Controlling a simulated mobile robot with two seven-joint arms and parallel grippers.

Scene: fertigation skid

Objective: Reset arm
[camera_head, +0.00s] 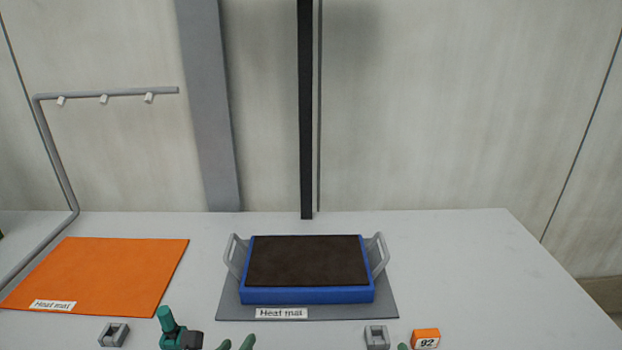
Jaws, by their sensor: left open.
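My left gripper (236,344) shows only as two green fingertips at the bottom edge. They are apart, with nothing seen between them. They are in front of the grey heat mat and touch nothing that I can see. A small green tip (402,347) at the bottom edge, right of the middle, looks like part of my right gripper. Too little of it shows to tell its state. A blue tray (305,296) with dark brown filling and two grey side handles stands on the grey mat (228,306), labelled "Heat mat".
An orange mat (110,270) lies at left under a grey pipe frame (110,94) with white nozzles. Along the front are grey blocks (113,335) (377,337), a teal-and-black item (172,325) and an orange block marked 92 (426,338). The table's right side is clear.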

